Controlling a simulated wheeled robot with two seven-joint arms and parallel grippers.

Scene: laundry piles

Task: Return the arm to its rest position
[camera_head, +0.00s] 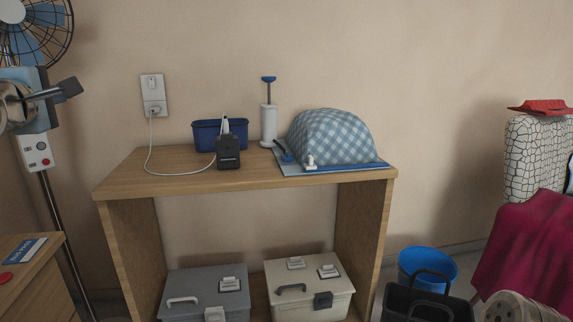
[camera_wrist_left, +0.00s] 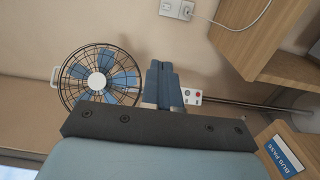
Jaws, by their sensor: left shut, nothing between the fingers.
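My left arm comes in at the left edge of the head view, raised in front of the fan stand. Its gripper (camera_head: 66,88) points right, in the air left of the wooden shelf unit (camera_head: 245,180), touching nothing that I can see. In the left wrist view the two blue-grey fingers of the gripper (camera_wrist_left: 163,68) are together with nothing between them. My right gripper does not show in either view.
A fan (camera_wrist_left: 97,82) on a pole stands close by the left gripper. A wooden cabinet (camera_head: 35,285) is below it. Open air lies above the shelf.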

